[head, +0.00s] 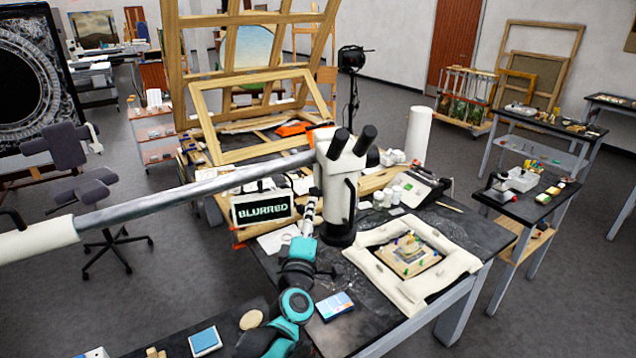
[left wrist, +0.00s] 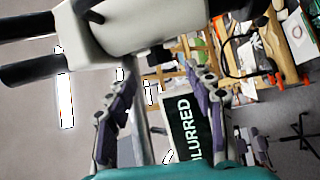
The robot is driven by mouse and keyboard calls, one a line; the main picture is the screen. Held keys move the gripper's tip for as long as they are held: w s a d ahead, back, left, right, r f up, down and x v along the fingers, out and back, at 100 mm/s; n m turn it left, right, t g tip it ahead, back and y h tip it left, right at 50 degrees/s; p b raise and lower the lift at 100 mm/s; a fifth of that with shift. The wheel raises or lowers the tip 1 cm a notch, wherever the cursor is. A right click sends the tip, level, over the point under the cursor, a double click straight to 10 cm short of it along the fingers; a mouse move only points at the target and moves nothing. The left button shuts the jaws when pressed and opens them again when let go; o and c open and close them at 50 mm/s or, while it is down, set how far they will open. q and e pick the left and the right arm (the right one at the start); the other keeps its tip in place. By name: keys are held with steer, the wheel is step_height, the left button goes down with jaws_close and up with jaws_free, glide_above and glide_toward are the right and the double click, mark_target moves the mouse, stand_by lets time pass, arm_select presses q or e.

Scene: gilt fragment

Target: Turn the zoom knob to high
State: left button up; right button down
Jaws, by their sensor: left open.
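The stereo microscope (head: 338,185), with a white body and two black eyepieces, hangs on a long grey boom over the worktable. Its white head (left wrist: 130,28) fills the top left of the left wrist view. I cannot clearly pick out the zoom knob in either view. A small screen (head: 263,208) left of the microscope reads "BLURRED"; it also shows sideways in the left wrist view (left wrist: 185,128). My left gripper (head: 309,212) is beside the microscope's left side. In the left wrist view its two fingers (left wrist: 160,78) are apart, with nothing seen between them. My right gripper is not in view.
A framed gilt piece (head: 412,255) lies between white padded cushions (head: 372,262) right of the microscope. White jars (head: 388,196) and a dark device (head: 424,186) stand behind it. A blue-and-white box (head: 335,306) lies near the front edge. A wooden easel frame (head: 190,100) rises behind.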

mark_target(316, 194)
arm_select(q)
steer(key=w, duration=0.4)
steer(key=w+r, duration=0.1)
steer(key=w, duration=0.2)
steer(key=shift+w, duration=0.1)
steer(key=c, duration=1.1)
